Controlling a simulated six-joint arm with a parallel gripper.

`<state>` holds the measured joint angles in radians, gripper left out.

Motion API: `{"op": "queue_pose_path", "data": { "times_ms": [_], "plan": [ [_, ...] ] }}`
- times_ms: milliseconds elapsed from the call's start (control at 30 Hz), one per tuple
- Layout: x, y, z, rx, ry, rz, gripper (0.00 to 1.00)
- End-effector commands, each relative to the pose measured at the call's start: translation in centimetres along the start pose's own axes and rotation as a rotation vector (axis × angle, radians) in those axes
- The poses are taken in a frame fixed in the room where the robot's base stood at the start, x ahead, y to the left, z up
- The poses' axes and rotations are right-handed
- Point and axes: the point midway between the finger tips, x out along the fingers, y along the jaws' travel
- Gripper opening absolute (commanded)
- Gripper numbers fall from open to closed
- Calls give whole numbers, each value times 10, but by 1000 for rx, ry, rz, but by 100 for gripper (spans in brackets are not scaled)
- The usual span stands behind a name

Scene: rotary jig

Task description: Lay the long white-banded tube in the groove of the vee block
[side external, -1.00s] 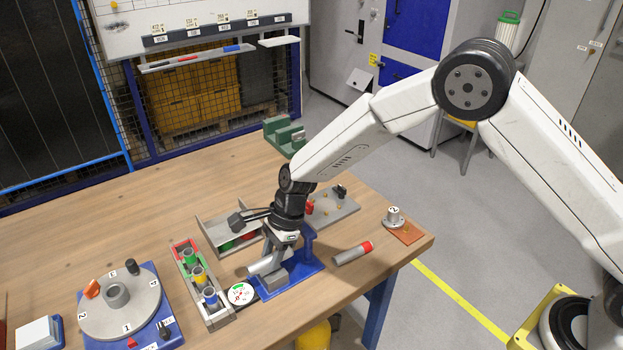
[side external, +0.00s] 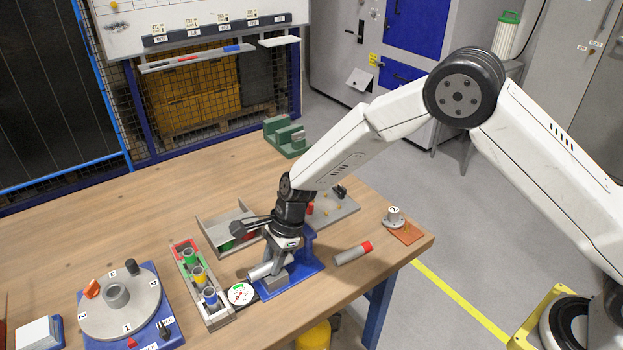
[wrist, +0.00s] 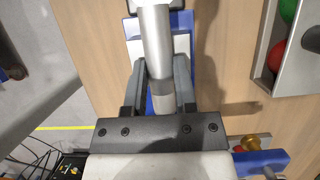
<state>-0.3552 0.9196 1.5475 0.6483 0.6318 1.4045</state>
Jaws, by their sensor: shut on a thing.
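My gripper (side external: 279,259) is shut on the long white-banded tube (side external: 260,270), a grey cylinder. In the wrist view the tube (wrist: 156,35) runs between the two fingers (wrist: 161,68), with a paler band near its lower end. The vee block (side external: 276,282) is a grey block on the blue base plate, right below the tube. In the wrist view pale block surfaces (wrist: 183,45) show on both sides of the tube. The groove is mostly hidden by the tube and fingers, and I cannot tell whether the tube touches it.
A dial gauge (side external: 240,293) and a rack of coloured sockets (side external: 199,280) stand left of the blue plate (side external: 300,277). A red-ended tube (side external: 353,253) lies to its right. An open tray (side external: 216,226) with red and green pieces is behind. A rotary table (side external: 97,312) is far left.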

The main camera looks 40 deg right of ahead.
Motion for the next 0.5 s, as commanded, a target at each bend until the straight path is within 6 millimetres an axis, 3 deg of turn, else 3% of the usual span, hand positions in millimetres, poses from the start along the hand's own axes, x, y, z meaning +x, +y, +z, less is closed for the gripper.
{"op": "queue_pose_path", "data": {
  "times_ms": [67,100,200,500],
  "plan": [
    [0,0,0,0,0,-1,0],
    [0,0,0,0,0,0,41],
    [0,0,0,0,0,0,70],
    [0,0,0,0,0,0,70]
  ]
}}
